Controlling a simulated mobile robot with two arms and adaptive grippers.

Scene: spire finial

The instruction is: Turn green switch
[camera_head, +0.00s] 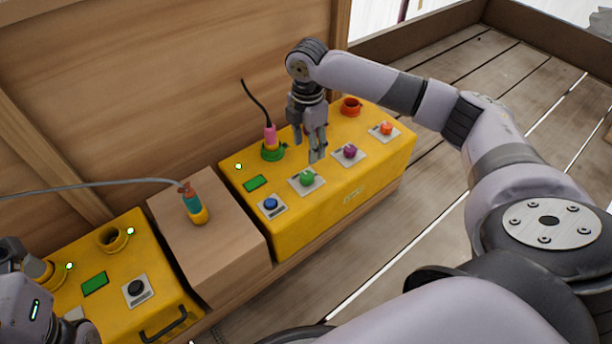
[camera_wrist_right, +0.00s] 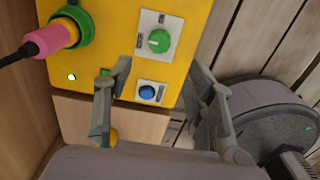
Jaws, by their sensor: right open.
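The green switch (camera_head: 307,179) is a round knob on a pale plate on top of the larger yellow box (camera_head: 330,205), between the blue and purple knobs. In the right wrist view the green switch (camera_wrist_right: 159,41) shows beyond the fingertips, with a light mark across its face. My right gripper (camera_head: 317,155) is open and empty, pointing down above the box near the green switch, apart from it. Its two fingers (camera_wrist_right: 160,75) frame the blue knob in the wrist view. My left gripper (camera_head: 20,290) shows only partly at the lower left edge; its fingers are not clear.
Near the green switch are a blue knob (camera_head: 270,203), a purple knob (camera_head: 350,151) and an orange-red knob (camera_head: 386,128). A pink plug (camera_head: 270,137) with a black cable stands in a green socket. A wooden block (camera_head: 225,255) separates this box from a smaller yellow box (camera_head: 150,265).

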